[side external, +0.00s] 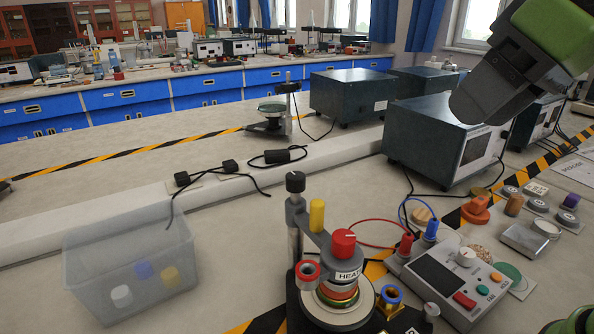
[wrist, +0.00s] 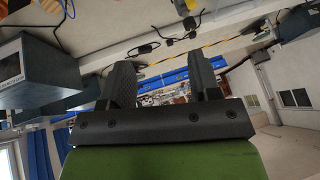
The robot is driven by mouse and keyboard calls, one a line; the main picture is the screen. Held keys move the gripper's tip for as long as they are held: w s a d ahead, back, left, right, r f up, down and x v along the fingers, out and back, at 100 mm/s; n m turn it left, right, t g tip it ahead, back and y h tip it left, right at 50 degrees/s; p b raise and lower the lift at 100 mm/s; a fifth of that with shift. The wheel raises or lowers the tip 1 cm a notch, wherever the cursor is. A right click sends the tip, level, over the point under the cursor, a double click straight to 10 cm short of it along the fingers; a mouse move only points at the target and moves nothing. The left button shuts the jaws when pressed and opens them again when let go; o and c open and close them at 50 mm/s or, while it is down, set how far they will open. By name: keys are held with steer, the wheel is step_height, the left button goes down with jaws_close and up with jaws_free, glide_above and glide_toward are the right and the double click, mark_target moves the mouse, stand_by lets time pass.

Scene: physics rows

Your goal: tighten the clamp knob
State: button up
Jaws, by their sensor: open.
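A clamp-like fixture stands at the front centre in the side external view. It has a black knob (side external: 295,181) with a light mark on its post, a yellow cylinder (side external: 317,215) on its arm, and a red knob (side external: 343,243) with a pale line above a label reading "HEA…". I cannot tell which of these is the clamp knob. My gripper (wrist: 163,82) shows two dark fingers apart with nothing between them in the wrist view. In the side external view it hangs high at the upper right, well away from the fixture. The fixture is not clear in the wrist view.
A translucent bin (side external: 130,265) with several small caps stands left of the fixture. A control box (side external: 447,283) with red and blue plugs is at its right. Loose cables lie behind; the bench at left is mostly clear.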

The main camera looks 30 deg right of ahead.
steer(key=w+a+n+g, duration=0.2)
steer(key=w+a+n, duration=0.3)
steer(key=w, duration=0.5)
steer(key=n+g+y, duration=0.1)
steer(key=n+g, duration=0.1)
steer(key=n, duration=0.4)
glide_toward(296, 176)
steer(key=x, duration=0.9)
steer(key=shift+w+f, duration=0.1)
steer(key=shift+f, duration=0.05)
steer(key=shift+c, duration=0.5)
steer(key=c, duration=0.8)
